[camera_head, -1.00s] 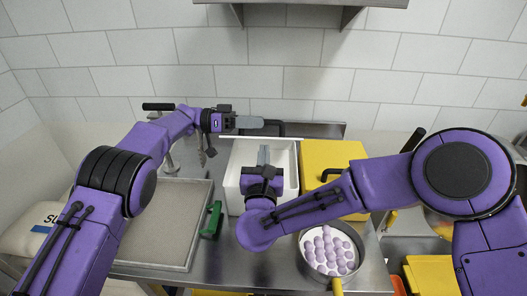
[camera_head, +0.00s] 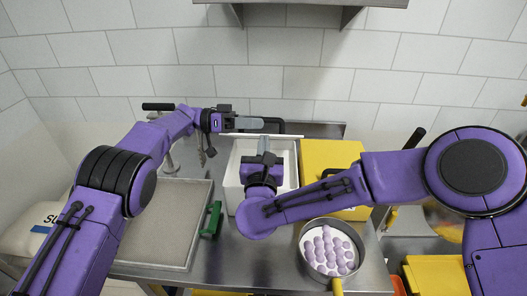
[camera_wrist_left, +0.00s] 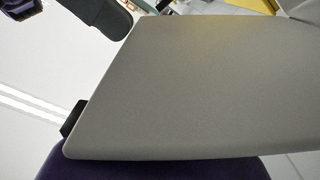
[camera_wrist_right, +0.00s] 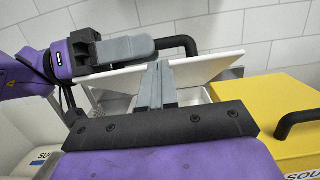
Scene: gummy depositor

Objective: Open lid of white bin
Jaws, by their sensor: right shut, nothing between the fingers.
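The white bin (camera_head: 291,178) stands in the middle of the counter, with its inside showing from above. Its lid (camera_wrist_right: 205,67) is raised and tilted at the back of the bin. The lid's black handle (camera_wrist_right: 178,44) is on its far side; it also shows in the head view (camera_head: 274,123). My left gripper (camera_head: 250,123) is beside the handle, behind the lid's upper edge; I cannot tell whether it touches or grips it. A grey finger surface fills much of the left wrist view. My right gripper (camera_head: 264,145) is shut and empty, over the bin's opening near the lid.
A yellow bin (camera_head: 333,158) with a black handle stands right of the white bin. In front of it is a round pan (camera_head: 308,263) of lilac balls. A grey tray (camera_head: 160,220) and a green-handled tool (camera_head: 212,218) lie to the left. The tiled wall is close behind.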

